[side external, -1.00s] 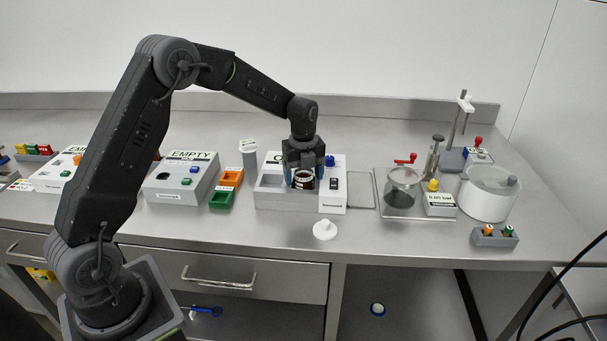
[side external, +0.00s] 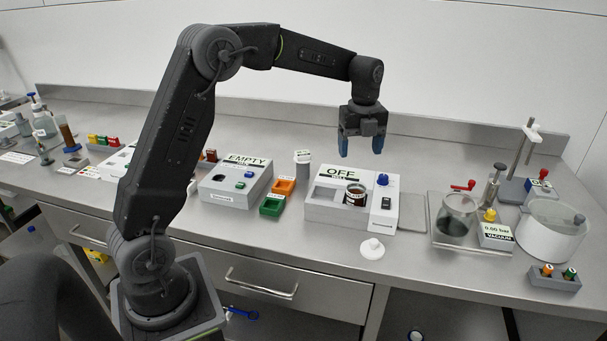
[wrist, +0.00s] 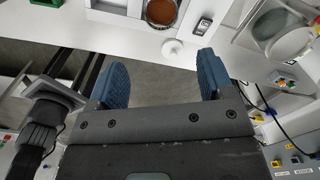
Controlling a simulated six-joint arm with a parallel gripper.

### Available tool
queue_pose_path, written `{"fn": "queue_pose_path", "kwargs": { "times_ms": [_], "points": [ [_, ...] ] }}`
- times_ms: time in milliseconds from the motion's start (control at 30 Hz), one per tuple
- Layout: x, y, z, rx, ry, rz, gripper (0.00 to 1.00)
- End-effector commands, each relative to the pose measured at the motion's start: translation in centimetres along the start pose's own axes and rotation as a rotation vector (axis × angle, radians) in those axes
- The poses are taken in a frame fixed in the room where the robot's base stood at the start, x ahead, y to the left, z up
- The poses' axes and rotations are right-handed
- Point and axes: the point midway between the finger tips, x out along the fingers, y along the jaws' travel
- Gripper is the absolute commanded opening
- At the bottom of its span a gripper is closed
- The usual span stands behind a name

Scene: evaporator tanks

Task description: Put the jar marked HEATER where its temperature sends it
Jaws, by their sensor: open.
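A small dark jar (side external: 355,196) with a pale label band stands upright in the recess of the white heater block (side external: 328,217), whose display reads OFF. Its label is too small to read. In the wrist view the jar's open top (wrist: 161,12) shows reddish-brown contents at the upper edge. My gripper (side external: 360,148) is open and empty, raised above the block and clear of the jar. Its two blue fingers also show spread apart in the wrist view (wrist: 162,66). A grey block with a display reading EMPTY (side external: 236,182) stands to the left.
A white knobbed lid (side external: 372,249) lies in front of the OFF block. Orange (side external: 284,186) and green (side external: 271,206) bins sit left of it. A glass vacuum vessel (side external: 457,217) and a white round tub (side external: 549,231) stand to the right. The front bench strip is mostly clear.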

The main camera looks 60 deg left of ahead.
Motion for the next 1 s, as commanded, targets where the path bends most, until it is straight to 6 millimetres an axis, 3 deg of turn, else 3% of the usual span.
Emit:
{"fn": "queue_pose_path", "kwargs": {
  "times_ms": [167,300,433,700,833,1000],
  "points": [
    [-4.0,2.8,-3.9,-0.283,-0.032,-0.077,0.75],
    [-6.8,6.7,-8.2,-0.625,-0.030,-0.169,0.75],
    [-8.2,10.8,-12.0,-0.947,0.006,-0.261,0.75],
    [-7.2,19.0,-18.1,-1.562,0.185,-0.417,0.75],
    [-5.9,21.4,-19.5,-1.753,0.270,-0.448,0.75],
    [-5.1,22.6,-20.2,-1.865,0.324,-0.460,0.75]
  ]
}}
